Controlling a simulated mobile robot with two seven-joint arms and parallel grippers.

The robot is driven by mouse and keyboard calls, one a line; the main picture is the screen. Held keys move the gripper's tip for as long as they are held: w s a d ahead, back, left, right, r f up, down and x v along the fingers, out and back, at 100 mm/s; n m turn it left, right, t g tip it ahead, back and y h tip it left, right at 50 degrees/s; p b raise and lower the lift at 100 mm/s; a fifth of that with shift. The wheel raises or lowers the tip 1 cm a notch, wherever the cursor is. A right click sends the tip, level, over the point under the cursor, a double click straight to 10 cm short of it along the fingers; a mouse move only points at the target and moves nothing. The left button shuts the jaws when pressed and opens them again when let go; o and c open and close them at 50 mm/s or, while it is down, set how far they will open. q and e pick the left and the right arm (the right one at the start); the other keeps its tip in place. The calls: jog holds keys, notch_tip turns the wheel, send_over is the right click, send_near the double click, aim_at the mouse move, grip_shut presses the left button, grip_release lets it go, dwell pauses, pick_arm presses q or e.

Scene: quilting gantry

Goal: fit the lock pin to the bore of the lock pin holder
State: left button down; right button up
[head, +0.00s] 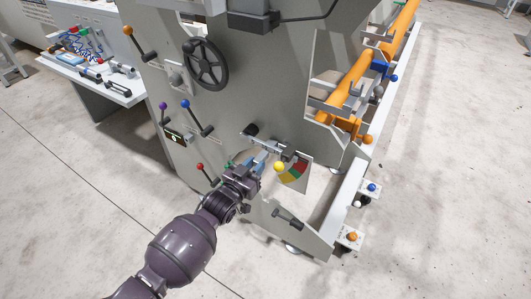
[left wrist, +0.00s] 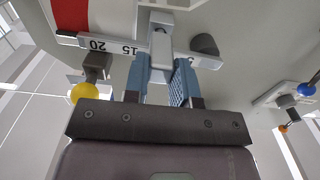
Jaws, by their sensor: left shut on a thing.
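My left gripper (head: 258,165) reaches the front of the grey machine. In the left wrist view its blue fingers (left wrist: 158,88) are shut on a pale grey block (left wrist: 161,50). The block sits across a numbered scale bar (left wrist: 118,46), which also shows in the head view (head: 265,141). The fingers partly cover the block. I cannot tell whether the block is the lock pin or part of its holder. No separate lock pin or open bore can be made out. My right gripper is not in view.
A yellow ball knob (head: 279,167) is close beside the gripper, by a coloured gauge (head: 295,172). A grey handle (head: 288,218) sticks out below. Red (head: 200,167) and blue (head: 185,103) knobbed levers and a handwheel (head: 205,64) are to the left. Open floor lies in front.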

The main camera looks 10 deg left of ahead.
pick_arm(q)
jog(key=shift+s+a+r, duration=0.1)
jog(key=shift+s+a, duration=0.05)
jog(key=shift+s, duration=0.15)
jog(key=shift+s+a+r+p, duration=0.1)
jog(key=shift+s+a+p, duration=0.1)
jog(key=shift+s+p, duration=0.25)
jog(key=shift+s+a, duration=0.1)
jog(key=shift+s, duration=0.3)
